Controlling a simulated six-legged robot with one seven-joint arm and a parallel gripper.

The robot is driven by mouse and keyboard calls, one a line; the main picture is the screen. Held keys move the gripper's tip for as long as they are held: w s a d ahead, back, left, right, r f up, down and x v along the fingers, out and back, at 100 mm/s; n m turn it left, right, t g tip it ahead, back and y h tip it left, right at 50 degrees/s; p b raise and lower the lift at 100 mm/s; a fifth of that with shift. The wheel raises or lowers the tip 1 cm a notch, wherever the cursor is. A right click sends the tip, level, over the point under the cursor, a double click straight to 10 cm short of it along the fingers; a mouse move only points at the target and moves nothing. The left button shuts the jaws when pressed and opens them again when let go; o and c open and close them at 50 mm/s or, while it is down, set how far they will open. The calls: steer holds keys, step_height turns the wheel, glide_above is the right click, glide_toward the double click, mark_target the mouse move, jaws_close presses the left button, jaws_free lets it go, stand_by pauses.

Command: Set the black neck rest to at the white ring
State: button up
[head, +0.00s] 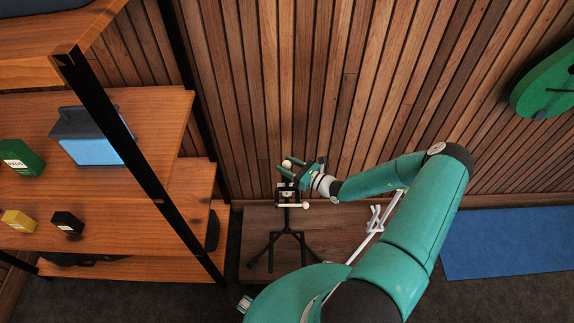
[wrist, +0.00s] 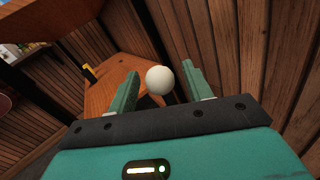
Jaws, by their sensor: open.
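A black tripod stand (head: 287,235) stands on a low wooden platform against the slatted wall. The black neck rest (head: 285,187) seems to be its dark upper part, partly hidden by my gripper. A round white knob (head: 286,164) shows at my fingers, and a second pale knob (head: 306,205) sticks out lower on the stand. My gripper (head: 300,174) is open at the top of the stand. In the wrist view the white knob (wrist: 160,80) lies between the two spread fingers, with gaps on both sides. I cannot make out the white ring for certain.
A wooden shelf unit (head: 150,110) with a black metal frame stands at left, holding a blue box (head: 92,145) and small boxes. A white stand (head: 375,220) is right of the tripod. A blue mat (head: 505,243) lies at right; a green round object (head: 545,85) hangs above.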

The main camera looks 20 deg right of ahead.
steer(key=shift+w+a, duration=0.15)
steer(key=shift+w, duration=0.05)
jaws_close()
step_height(320, 180, up, 18)
stand_by(0.6)
jaws_free()
steer(key=v, duration=1.4)
